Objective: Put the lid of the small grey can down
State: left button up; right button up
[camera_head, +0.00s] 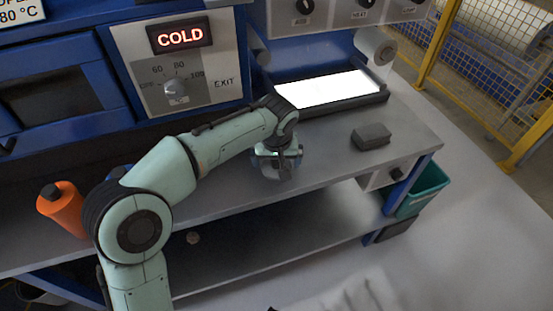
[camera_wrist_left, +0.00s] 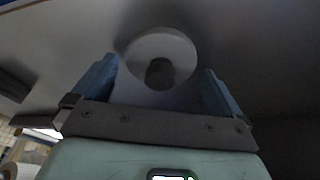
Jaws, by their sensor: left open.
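My left gripper (camera_head: 278,168) is low over the right half of the grey bench, pointing down. In the left wrist view its two blue fingers (camera_wrist_left: 157,68) stand apart, open. A pale round disc with a darker knob, which looks like the lid (camera_wrist_left: 160,46), shows between the fingers, with space on both sides. I cannot tell whether it lies on the bench or still on a can. In the head view the gripper hides most of what is under it, and I cannot make out the small grey can. My right gripper is not in view.
A dark grey block (camera_head: 371,136) lies right of the gripper. A lit white panel in a dark tray (camera_head: 338,104) is behind it. An orange bottle (camera_head: 64,211) stands at the left. A teal bin (camera_head: 422,186) hangs beyond the bench's right end. The bench front edge is close.

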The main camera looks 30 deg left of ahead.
aim_at(277, 176)
pick_arm(q)
jog(key=p+v, duration=0.3)
jog(key=v, duration=0.9)
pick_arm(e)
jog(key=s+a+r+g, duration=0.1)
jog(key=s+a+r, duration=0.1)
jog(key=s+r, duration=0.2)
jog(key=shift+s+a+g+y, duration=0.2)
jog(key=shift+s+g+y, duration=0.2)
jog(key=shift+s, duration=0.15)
